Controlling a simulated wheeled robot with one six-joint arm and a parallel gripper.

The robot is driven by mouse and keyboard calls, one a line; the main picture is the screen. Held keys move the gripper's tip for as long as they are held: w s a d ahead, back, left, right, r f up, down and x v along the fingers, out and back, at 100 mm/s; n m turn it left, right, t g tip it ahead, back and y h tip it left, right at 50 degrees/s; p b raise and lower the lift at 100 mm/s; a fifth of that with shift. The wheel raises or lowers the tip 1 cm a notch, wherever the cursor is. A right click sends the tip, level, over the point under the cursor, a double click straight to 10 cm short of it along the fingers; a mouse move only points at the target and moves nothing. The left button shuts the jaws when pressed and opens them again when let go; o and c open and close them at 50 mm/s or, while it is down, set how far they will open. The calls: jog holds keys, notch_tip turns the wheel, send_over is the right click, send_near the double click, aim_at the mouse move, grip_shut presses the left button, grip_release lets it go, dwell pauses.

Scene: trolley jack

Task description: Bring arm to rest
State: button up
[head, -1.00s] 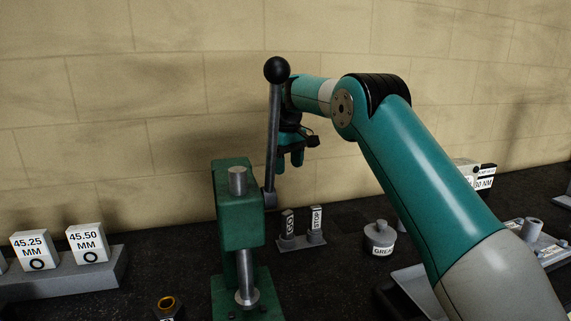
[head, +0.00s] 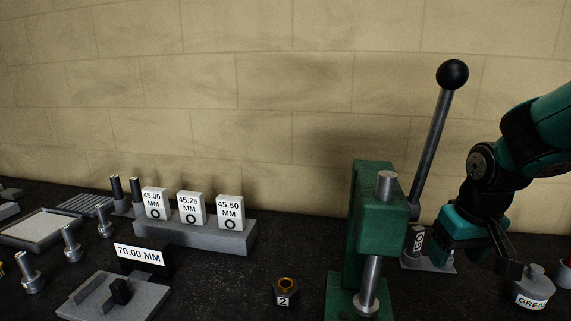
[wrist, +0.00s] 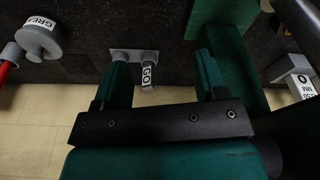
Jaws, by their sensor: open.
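My gripper (head: 470,238) is at the right of the head view, just right of the green press (head: 385,222) and its black-knobbed lever (head: 432,150). It hangs below my bent wrist, in front of the GO block (head: 417,241), which it partly covers. The STOP block does not show in the head view. In the wrist view my gripper (wrist: 161,62) has its two teal fingers wide apart with nothing held between them. The GO block (wrist: 150,75) shows beyond the gap, and the green press stands close beside the right finger.
A grease pot (head: 532,290) stands right of my gripper. A nut marked 2 (head: 286,291) lies left of the press. A grey rack (head: 195,236) holds white gauge blocks. A 70.00 MM block (head: 140,256) and several pins stand farther left. The wall is close behind.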

jog(key=s+f, duration=0.2)
jog(key=s, duration=0.7)
jog(key=s+a+r+n+g+y, duration=0.1)
jog(key=s+a+r+n+y, duration=0.1)
jog(key=s+a, duration=0.3)
jog(key=s+a+r+n+g+y+b, duration=0.1)
jog(key=s+a+r+n, duration=0.3)
jog(key=a, duration=0.6)
jog(key=shift+s+y, duration=0.6)
jog(key=shift+s, duration=0.2)
jog(key=shift+r, duration=0.1)
